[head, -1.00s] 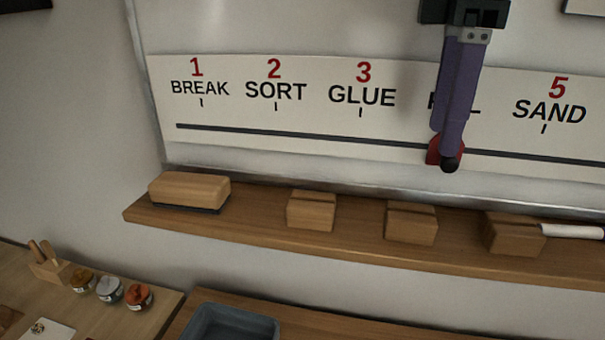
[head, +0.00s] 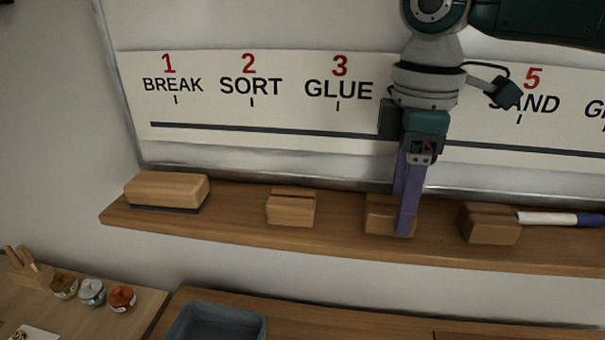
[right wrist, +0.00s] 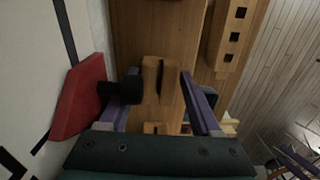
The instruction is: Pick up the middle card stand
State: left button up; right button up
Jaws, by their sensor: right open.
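Three slotted wooden card stands sit in a row on the wall shelf in the head view. The middle card stand (head: 376,218) is partly covered by my right gripper (head: 404,214), which points down at it. In the right wrist view the middle card stand (right wrist: 152,78) shows between the open fingers of my right gripper (right wrist: 158,88), one finger on each side. Whether they touch it I cannot tell. The left card stand (head: 291,208) and the right card stand (head: 490,225) stand clear of the gripper. My left gripper is out of view.
A board eraser (head: 167,188) lies at the shelf's left end. A white and blue marker (head: 560,218) lies beside the right stand. A red piece with a black knob (right wrist: 80,97) is on the whiteboard close to one finger. A grey bin (head: 215,322) and small jars (head: 92,292) are below.

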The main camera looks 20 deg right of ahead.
jog(key=shift+c, duration=0.3)
jog(key=c, duration=1)
jog(key=shift+o, duration=0.2)
jog(key=shift+r, duration=0.1)
